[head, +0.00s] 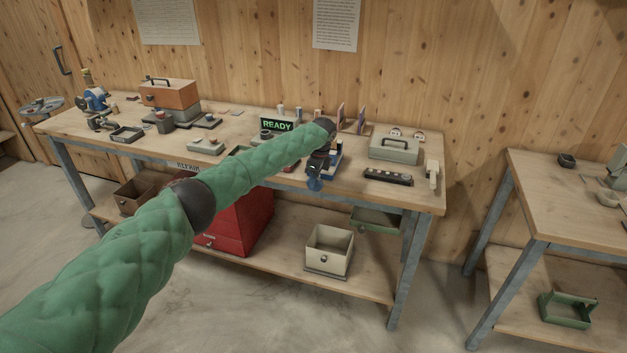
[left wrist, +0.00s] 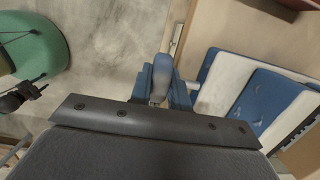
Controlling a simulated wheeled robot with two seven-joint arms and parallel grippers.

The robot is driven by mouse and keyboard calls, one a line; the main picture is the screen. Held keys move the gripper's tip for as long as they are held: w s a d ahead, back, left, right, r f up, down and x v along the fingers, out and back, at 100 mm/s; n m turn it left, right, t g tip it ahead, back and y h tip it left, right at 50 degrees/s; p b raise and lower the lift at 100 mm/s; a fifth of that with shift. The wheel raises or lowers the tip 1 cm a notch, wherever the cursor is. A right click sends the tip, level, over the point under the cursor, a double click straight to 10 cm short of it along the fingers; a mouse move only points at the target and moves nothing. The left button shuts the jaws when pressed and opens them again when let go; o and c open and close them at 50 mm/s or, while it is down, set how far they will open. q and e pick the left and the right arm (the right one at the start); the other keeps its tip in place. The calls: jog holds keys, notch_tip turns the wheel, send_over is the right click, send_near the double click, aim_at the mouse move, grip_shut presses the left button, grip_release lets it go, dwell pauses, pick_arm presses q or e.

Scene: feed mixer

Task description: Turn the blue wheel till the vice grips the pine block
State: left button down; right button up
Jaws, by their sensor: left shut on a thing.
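The blue wheel (head: 314,184) shows in the head view at the front edge of the long bench, just below my left gripper (head: 319,162). The blue vice (head: 336,158) is beside the gripper, partly hidden by my arm. In the left wrist view, a blue part (left wrist: 161,78) stands upright in the middle, just beyond the dark gripper body; I take it for the wheel, and my left gripper is shut on it. Blue and pale slabs (left wrist: 250,95) lie to its right. I cannot make out the pine block or the vice's jaw gap. My right gripper is not in view.
A sign reading READY (head: 277,125) stands behind my arm. A grey-green case (head: 394,150) and a dark strip (head: 388,177) lie to the right on the bench. A red cabinet (head: 240,222) and a cream bin (head: 329,250) are below. A second bench (head: 570,205) stands at right.

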pick_arm(q)
jog(key=shift+d+t+y, duration=0.3)
jog(key=shift+t+y, duration=0.1)
jog(key=shift+y, duration=0.7)
jog(key=shift+s+d+t+y, duration=0.15)
jog(key=shift+t+y, duration=0.25)
jog(key=shift+y, duration=0.9)
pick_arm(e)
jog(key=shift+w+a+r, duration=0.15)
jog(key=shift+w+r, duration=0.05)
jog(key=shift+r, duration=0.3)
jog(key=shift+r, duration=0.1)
pick_arm(q)
jog(key=c, duration=1.3)
grip_release()
jog(key=shift+d, duration=0.1)
